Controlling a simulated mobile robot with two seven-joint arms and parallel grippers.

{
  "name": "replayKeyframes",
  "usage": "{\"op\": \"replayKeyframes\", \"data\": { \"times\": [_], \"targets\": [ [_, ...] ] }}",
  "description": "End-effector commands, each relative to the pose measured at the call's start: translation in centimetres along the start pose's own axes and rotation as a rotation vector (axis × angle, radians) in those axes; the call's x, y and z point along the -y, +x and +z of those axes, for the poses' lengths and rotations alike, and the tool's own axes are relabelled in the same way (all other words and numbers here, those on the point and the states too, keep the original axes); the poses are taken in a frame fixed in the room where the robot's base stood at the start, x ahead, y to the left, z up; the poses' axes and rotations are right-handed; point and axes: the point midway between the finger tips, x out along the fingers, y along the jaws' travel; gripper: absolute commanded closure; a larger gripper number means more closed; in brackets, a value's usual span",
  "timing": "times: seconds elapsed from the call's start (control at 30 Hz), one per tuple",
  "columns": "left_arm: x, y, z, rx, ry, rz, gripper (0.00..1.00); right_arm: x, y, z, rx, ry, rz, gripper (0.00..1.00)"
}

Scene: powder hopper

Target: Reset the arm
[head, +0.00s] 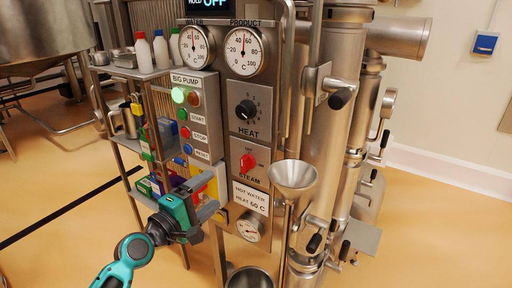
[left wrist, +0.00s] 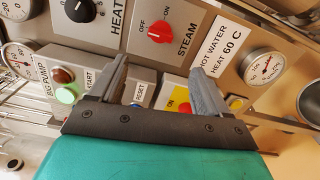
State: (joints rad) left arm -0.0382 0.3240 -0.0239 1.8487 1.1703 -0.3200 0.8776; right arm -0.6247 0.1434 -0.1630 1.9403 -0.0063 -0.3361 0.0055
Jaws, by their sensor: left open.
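My left gripper (head: 206,201) is open and empty in front of the lower part of the control panel. In the left wrist view its two grey fingers (left wrist: 158,85) stand apart. A small panel labelled RESET (left wrist: 140,95) shows between the fingers, with a yellow plate (left wrist: 177,92) marked ON beside it. In the head view the BIG PUMP box (head: 196,110) has a lit green lamp, a dull red lamp, and START, STOP and RESET buttons. My right gripper is not in view.
A metal funnel (head: 294,178) and steel pipes with black-handled valves stand right of the panel. A shelf (head: 128,72) with bottles is at the left. The HEAT knob (head: 246,109) and red STEAM switch (head: 248,162) sit on the panel. Open floor (head: 440,215) lies at the right.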

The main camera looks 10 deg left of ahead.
Motion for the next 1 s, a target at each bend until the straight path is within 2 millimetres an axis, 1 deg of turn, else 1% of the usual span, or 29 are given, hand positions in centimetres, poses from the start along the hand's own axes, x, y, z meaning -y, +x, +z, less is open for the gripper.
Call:
{"op": "replayKeyframes", "data": {
  "times": [0.07,0.13,0.17,0.27,0.3,0.37,0.4,0.5,0.6,0.7,0.8,1.0],
  "targets": [
    [0.7,-0.2,0.2,-0.002,0.025,-0.014,0.23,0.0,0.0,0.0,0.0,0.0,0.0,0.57],
    [2.3,-0.8,0.6,-0.008,0.096,-0.049,0.23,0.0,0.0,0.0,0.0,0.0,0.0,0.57],
    [3.3,-1.2,0.9,-0.011,0.143,-0.072,0.23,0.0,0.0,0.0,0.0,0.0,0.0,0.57],
    [7.8,-3.4,2.3,-0.008,0.372,-0.177,0.23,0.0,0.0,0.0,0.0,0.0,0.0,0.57],
    [9.8,-4.6,2.9,0.0,0.488,-0.227,0.23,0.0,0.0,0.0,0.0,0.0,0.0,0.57],
    [12.7,-6.6,4.0,0.025,0.669,-0.304,0.23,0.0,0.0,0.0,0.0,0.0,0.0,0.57],
    [14.5,-8.0,4.8,0.047,0.79,-0.353,0.23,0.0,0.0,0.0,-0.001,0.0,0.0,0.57],
    [18.2,-11.5,6.5,0.123,1.072,-0.458,0.23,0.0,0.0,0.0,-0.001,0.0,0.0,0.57],
    [20.7,-14.5,8.0,0.206,1.308,-0.534,0.23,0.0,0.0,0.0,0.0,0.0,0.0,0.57],
    [22.2,-16.6,9.0,0.277,1.476,-0.581,0.23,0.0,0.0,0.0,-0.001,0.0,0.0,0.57],
    [22.9,-17.8,9.5,0.32,1.574,-0.603,0.23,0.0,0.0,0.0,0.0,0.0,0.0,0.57],
    [23.1,-18.2,9.7,0.339,1.615,-0.611,0.23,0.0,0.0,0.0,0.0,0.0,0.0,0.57]
  ]
}}
